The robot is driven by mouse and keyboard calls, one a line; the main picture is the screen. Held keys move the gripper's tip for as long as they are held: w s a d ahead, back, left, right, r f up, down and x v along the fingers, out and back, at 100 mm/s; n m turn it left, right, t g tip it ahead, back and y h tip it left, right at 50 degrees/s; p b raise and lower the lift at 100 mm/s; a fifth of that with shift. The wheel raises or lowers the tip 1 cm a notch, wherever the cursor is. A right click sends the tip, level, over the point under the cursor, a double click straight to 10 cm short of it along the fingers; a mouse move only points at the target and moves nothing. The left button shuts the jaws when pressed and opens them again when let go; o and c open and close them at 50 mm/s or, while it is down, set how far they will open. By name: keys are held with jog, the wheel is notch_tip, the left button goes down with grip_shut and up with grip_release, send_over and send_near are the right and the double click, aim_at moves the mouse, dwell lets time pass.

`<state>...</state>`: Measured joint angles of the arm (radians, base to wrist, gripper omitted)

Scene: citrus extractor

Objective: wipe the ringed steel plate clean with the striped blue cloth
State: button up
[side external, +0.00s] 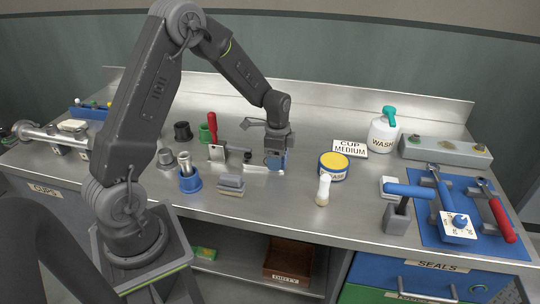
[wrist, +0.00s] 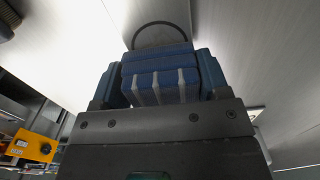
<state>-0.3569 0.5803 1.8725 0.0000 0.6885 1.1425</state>
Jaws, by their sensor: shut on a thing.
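My gripper (side external: 275,160) points down over the middle of the steel bench and is shut on the striped blue cloth (wrist: 160,74). In the wrist view the cloth is a folded blue pad with pale stripes, held between the two fingers. The ringed steel plate (wrist: 160,36) shows just beyond the cloth as bare metal inside a dark arc. The cloth and gripper hide the rest of the ring. I cannot tell whether the cloth touches the plate. In the side view the plate is hard to make out around the gripper.
A red-handled tool (side external: 212,128) and a blue cup (side external: 190,182) stand left of my gripper.

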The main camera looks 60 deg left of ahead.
jog(key=shift+w+d+r, duration=0.15)
jog(key=shift+w+d, duration=0.05)
jog(key=shift+r, duration=3.95)
jog(key=shift+s, duration=0.1)
